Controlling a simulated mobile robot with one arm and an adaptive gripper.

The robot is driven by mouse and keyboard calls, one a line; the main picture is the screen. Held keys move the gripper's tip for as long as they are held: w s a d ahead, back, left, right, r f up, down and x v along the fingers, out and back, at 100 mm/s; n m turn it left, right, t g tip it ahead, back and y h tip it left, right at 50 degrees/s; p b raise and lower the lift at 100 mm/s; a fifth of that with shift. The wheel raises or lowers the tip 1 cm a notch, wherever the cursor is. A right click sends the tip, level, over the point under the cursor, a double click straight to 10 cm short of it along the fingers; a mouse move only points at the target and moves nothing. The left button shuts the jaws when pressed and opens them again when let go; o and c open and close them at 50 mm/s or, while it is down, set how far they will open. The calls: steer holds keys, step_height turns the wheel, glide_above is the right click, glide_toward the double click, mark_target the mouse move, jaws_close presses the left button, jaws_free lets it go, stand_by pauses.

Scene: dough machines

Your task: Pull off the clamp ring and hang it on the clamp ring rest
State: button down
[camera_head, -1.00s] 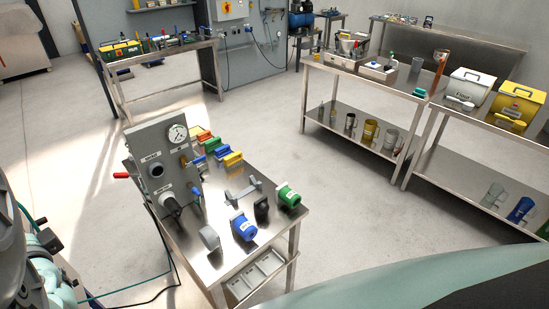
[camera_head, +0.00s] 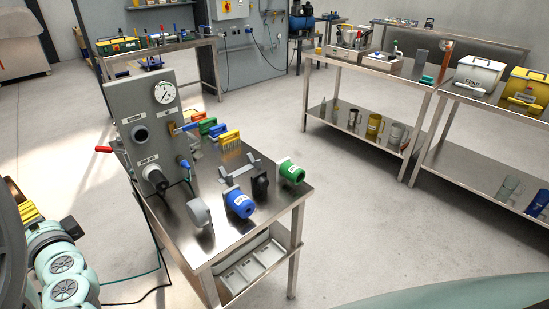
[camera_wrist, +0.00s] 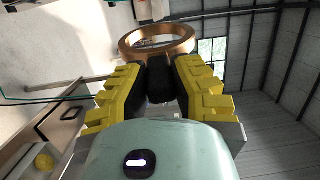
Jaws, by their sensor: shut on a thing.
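A copper-coloured ring, the clamp ring (camera_wrist: 128,42), is at the top of the wrist view. My gripper (camera_wrist: 159,72) has its two dark fingertips with yellow finger parts closed on the near side of the ring's band. The ring is clear of any surface that I can make out. In the head view, yellow finger parts of my gripper (camera_head: 26,207) show at the left edge beside my arm; the ring is not visible there. No clamp ring rest can be picked out for certain. A grey bracket with upright ends (camera_head: 238,174) stands on the steel table.
The steel table (camera_head: 222,238) holds a grey panel (camera_head: 120,110) with gauge and hoses, a blue cylinder (camera_head: 240,203), a green cylinder (camera_head: 291,171), a grey disc (camera_head: 198,214) and coloured brushes. Workbenches stand at the back and right. Floor between them is free.

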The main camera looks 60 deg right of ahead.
steer(key=s+d+f+m+h+b, duration=0.2)
steer(key=s+d+f+h+b, duration=0.1)
steer(key=s+d+f+b, duration=1)
steer(key=s+d+f, duration=0.2)
steer(key=d+f, duration=0.3)
steer(key=f, duration=0.1)
steer(key=shift+d+m+h, duration=0.3)
steer(key=shift+h, duration=0.1)
steer(key=shift+s+f+b, duration=0.1)
steer(key=shift+f+b, duration=0.1)
steer(key=shift+b, duration=0.35)
steer(key=shift+s+d+r+b, duration=0.1)
steer(key=shift+s+d+b, duration=0.2)
steer(key=shift+d, duration=0.7)
steer(key=shift+s+d+b, duration=0.2)
steer(key=shift+d+b, duration=0.2)
steer(key=shift+d, duration=0.65)
steer(key=shift+s+d+r+b, duration=0.1)
steer(key=shift+s+d+b, duration=0.2)
steer(key=shift+d, duration=0.7)
steer(key=shift+w+a, duration=0.1)
steer(key=shift+w, duration=0.05)
